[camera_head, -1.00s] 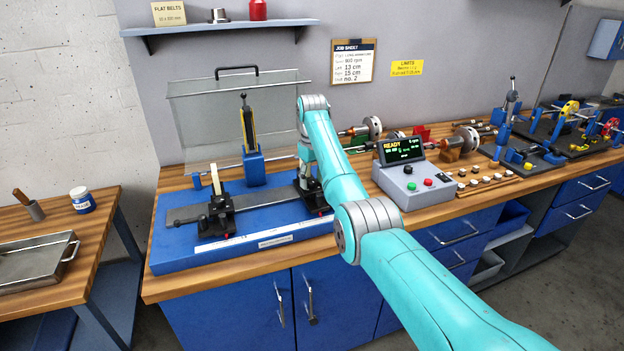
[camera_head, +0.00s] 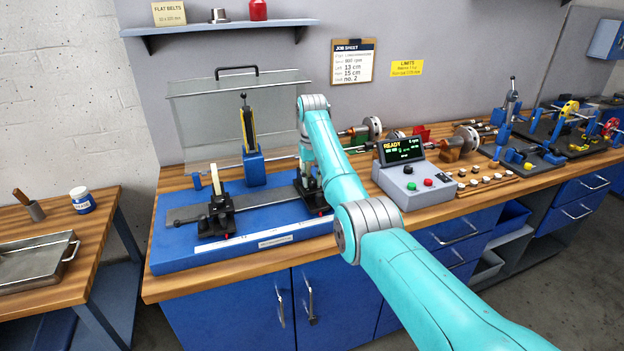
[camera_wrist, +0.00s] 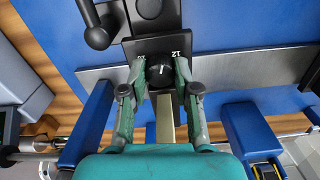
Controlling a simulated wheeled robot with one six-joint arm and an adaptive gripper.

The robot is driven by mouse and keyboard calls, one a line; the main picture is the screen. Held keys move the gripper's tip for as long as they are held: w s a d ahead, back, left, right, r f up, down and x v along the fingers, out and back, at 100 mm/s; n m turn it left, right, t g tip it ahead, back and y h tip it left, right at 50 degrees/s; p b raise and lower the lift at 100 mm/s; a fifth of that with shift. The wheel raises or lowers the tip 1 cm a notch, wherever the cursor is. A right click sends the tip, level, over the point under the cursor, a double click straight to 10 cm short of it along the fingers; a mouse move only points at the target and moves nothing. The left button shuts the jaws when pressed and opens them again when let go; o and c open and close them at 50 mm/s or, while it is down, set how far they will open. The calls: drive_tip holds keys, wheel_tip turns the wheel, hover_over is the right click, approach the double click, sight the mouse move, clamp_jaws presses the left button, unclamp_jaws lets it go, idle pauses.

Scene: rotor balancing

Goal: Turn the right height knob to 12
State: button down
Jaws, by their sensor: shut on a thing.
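The right height knob (camera_wrist: 158,72) is black and round with a white mark, and sits on the black right support (camera_head: 314,197). In the wrist view a "12" is printed above the knob on its right, and another label, too blurred to read, is on its left. The white mark points roughly up, between the two labels. My gripper (camera_wrist: 161,78) is shut on the knob, one finger at each side. In the head view my arm hides the knob and most of the gripper.
The left support (camera_head: 216,214) stands on the same blue base (camera_head: 180,254). A blue post (camera_head: 254,168) with a yellow-and-black upright stands behind. The grey control box (camera_head: 410,184) with a lit display is to the right. A job sheet (camera_head: 353,61) hangs on the wall.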

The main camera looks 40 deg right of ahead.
sight(312, 180)
drive_tip(key=shift+m, duration=1.1)
drive_tip(key=c, duration=0.8)
unclamp_jaws()
drive_tip(key=shift+c, duration=0.2)
wheel_tip(312, 180, up, 12)
drive_tip(key=shift+f, duration=0.1)
